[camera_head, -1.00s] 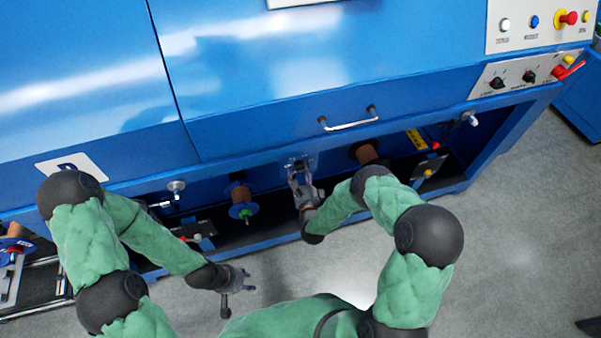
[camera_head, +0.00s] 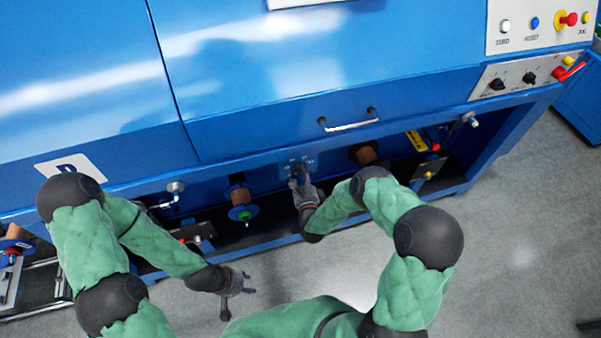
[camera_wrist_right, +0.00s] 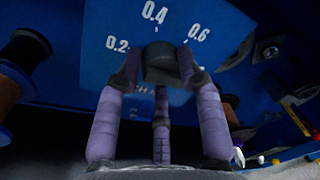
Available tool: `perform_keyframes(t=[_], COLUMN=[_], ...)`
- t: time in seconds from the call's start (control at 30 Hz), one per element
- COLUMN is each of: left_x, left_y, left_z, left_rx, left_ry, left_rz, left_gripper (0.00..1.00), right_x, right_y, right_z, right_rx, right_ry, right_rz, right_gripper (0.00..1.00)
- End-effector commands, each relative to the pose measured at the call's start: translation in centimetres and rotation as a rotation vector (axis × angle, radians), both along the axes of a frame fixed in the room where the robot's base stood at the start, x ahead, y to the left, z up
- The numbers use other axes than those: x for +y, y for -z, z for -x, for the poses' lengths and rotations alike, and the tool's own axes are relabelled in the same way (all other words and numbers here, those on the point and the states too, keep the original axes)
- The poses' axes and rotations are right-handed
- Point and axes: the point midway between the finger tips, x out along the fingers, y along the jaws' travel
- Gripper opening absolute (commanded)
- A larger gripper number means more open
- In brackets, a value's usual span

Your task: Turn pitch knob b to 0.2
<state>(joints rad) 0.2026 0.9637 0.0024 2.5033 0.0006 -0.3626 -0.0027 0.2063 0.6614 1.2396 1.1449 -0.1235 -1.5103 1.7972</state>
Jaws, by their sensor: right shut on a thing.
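The dark pitch knob (camera_wrist_right: 161,63) sits on a blue dial plate (camera_wrist_right: 106,57) marked 0.2, 0.4 and 0.6 in the right wrist view. In the head view the plate (camera_head: 310,160) is low on the blue machine's front. My right gripper (camera_head: 299,181) is at the plate, and its purple-grey fingers (camera_wrist_right: 160,85) are shut on the knob from both sides. The knob's pointer is hard to make out; the 0.4 mark is above it. Any letter naming the knob is not readable. My left gripper (camera_head: 243,282) is open and empty, low and away from the machine.
Copper-coloured spools (camera_head: 240,196) hang on both sides of the plate, one close at left in the wrist view (camera_wrist_right: 22,70). A drawer-like handle (camera_head: 348,125) is above. A control panel (camera_head: 530,75) is at upper right. The floor (camera_head: 480,260) in front is clear.

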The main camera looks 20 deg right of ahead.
Motion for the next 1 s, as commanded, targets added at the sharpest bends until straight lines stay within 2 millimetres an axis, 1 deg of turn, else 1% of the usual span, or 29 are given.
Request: perform_keyframes(t=[0.17,0.37,0.7,1.0], left_x=[0.0,0.0,0.0,0.0], left_y=[0.7,1.6,3.3,4.4], left_z=[0.0,0.0,0.0,0.0], left_rx=[0.000,0.000,0.000,0.000], left_ry=[0.000,0.000,0.000,0.000], left_rz=[0.000,0.000,0.000,0.000], left_gripper=[0.40,0.40,0.40,0.40], right_x=[-0.1,-0.2,-0.2,-0.4], right_y=[0.2,0.3,0.4,0.4], right_z=[0.0,0.0,0.0,0.0], right_rx=[-0.002,-0.008,-0.018,-0.027], right_ry=[0.002,0.003,0.004,0.005], right_rz=[0.083,0.240,0.563,0.848], right_gripper=[0.05,0.05,0.05,0.05])
